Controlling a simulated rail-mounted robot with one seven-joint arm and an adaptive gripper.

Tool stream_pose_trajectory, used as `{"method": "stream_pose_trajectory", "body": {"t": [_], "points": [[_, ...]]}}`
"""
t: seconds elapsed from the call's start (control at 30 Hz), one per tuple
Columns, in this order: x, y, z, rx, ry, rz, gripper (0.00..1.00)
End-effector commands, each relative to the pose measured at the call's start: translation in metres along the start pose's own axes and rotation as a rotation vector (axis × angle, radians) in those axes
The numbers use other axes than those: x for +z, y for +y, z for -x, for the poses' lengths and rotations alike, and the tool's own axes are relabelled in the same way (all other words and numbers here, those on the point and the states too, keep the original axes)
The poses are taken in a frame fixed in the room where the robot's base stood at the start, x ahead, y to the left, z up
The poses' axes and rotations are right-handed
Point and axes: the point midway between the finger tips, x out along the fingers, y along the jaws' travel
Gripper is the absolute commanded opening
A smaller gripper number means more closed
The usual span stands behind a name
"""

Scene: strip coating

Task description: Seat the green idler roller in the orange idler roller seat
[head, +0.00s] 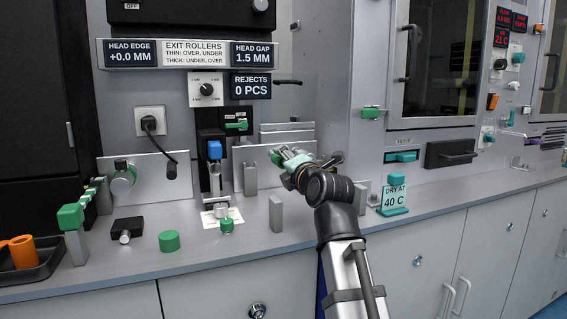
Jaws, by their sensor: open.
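Several green pieces are in the head view, and I cannot tell for certain which is the idler roller. A short green cylinder (169,241) stands on the counter at front left. A smaller green-topped piece (227,226) stands on a white card to its right. A green block (70,217) tops a grey post at the far left. Orange cylindrical pieces (24,252) are in a black tray; I cannot make out an orange seat for sure. My gripper (279,155) is open near the grey back plates, with pale green at its fingers. Its tips are small and partly hidden.
Upright grey posts (276,214) and a blue-topped stand (214,150) rise from the counter. A black block (126,229) lies at left. A "DRY AT 40 C" sign (395,198) stands right of my arm. The counter front between post and sign is mostly crossed by my arm.

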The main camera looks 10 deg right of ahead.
Motion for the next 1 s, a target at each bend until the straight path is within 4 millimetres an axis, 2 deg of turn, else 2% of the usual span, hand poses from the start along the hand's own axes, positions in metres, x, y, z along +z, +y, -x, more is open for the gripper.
{"method": "stream_pose_trajectory", "body": {"t": [0.03,0.3,0.5,0.7,1.0], "points": [[-0.001,-0.001,0.011,0.001,-0.001,0.0,0.63],[-0.001,-0.002,0.064,0.002,-0.002,0.0,0.63],[-0.001,-0.001,0.092,0.002,-0.002,0.0,0.63],[0.0,0.0,0.103,0.0,0.0,0.0,0.63],[0.0,0.0,0.103,0.0,0.0,0.0,0.63]]}}
